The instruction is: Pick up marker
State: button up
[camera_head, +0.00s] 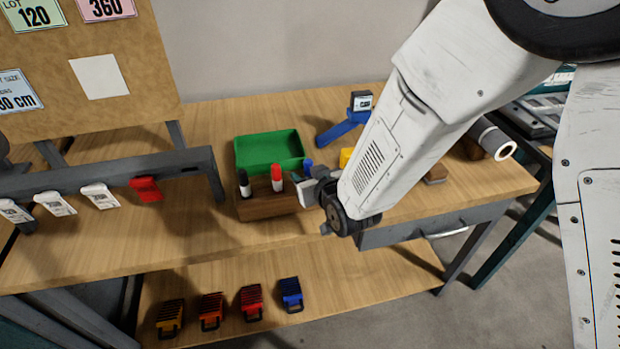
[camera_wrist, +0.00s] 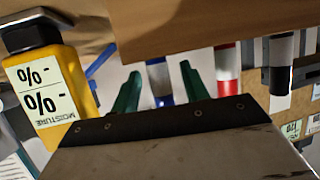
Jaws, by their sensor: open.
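A wooden block (camera_head: 265,207) on the bench holds upright markers: a black one (camera_head: 244,183), a red one (camera_head: 277,178) and a blue one (camera_head: 308,166). My gripper (camera_head: 309,191) is at the block's right end, close to the blue marker. In the wrist view, which looks upside down, the block (camera_wrist: 200,25) is at the top. The green fingers of my gripper (camera_wrist: 160,70) are open, with the blue marker (camera_wrist: 158,78) showing between them. I cannot tell its exact depth. The red marker (camera_wrist: 227,66) and black marker (camera_wrist: 281,75) are to the right.
A green tray (camera_head: 268,139) lies behind the block. A yellow moisture meter (camera_wrist: 40,92) is close by; my arm mostly hides it in the head view. A blue tool (camera_head: 343,128) stands farther back. A grey rail (camera_head: 110,175) with hanging labels is at left.

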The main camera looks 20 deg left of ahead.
grip_shut()
jog(key=shift+r, duration=5.05)
jog(key=shift+r, duration=0.1)
notch_tip(320, 180, up, 7)
jog(key=shift+d, duration=0.15)
